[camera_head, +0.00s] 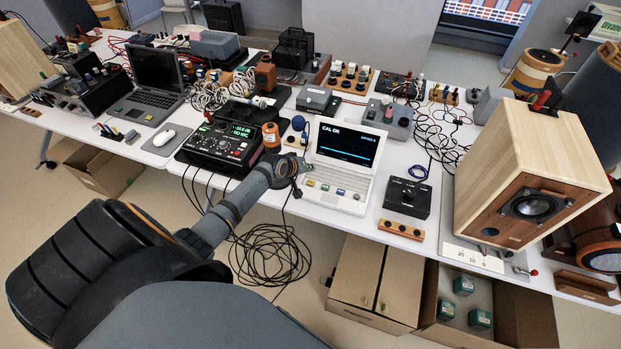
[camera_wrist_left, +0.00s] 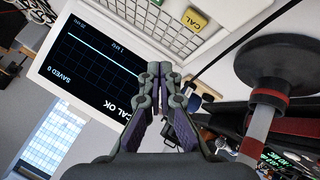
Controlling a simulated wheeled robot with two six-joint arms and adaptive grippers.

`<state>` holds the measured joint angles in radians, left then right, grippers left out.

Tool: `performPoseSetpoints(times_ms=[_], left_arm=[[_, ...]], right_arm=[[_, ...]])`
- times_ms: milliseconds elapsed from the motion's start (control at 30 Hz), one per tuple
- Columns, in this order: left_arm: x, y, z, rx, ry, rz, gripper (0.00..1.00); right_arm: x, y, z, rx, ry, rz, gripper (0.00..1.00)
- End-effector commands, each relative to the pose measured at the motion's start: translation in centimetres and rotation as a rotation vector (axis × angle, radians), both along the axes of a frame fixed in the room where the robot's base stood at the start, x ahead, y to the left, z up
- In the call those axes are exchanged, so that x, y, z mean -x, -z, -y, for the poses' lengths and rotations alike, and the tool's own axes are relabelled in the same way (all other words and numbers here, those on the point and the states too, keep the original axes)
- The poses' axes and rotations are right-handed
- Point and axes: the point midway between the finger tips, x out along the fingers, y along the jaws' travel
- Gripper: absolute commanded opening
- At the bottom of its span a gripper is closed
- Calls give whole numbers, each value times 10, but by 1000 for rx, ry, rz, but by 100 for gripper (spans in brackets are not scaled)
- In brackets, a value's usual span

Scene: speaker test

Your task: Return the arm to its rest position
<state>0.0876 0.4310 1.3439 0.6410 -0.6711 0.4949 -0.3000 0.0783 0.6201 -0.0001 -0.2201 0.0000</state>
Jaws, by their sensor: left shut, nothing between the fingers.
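My left arm (camera_head: 240,200) reaches in from the lower left of the head view. Its gripper (camera_head: 292,180) is over the table's front edge, just left of the white instrument (camera_head: 335,194) whose screen reads CAL OK. In the left wrist view the gripper's dark fingers (camera_wrist_left: 160,72) are together and hold nothing. Beyond them show the instrument's dark screen (camera_wrist_left: 90,65) and its keys, one of them a yellow CAL key (camera_wrist_left: 196,19). I cannot tell the exact gap between the fingers and the instrument. My right gripper is in neither view.
A black knob box (camera_head: 408,197) and a large wooden speaker (camera_head: 520,170) stand right.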

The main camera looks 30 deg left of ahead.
Motion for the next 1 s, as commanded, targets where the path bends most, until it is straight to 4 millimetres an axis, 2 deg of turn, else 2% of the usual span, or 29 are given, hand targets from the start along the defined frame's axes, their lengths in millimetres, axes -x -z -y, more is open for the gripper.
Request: performPoseSetpoints(times_ms=[333,433,467,533,600,700,833,1000], left_arm=[[0,0,0,-1,1,0,0],[9,2,13,-18,39,-19,0],[16,4,23,-35,69,-33,0],[43,7,54,-94,174,-83,0],[80,5,86,-176,294,-144,0],[126,-5,113,-277,419,-213,0],[171,-23,128,-370,513,-279,0],[217,-48,134,-456,582,-348,0]], right_arm=[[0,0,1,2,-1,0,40],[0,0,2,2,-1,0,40],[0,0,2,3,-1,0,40],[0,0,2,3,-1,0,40],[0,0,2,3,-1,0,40],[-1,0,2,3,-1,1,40],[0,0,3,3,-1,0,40],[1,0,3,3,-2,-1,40]])
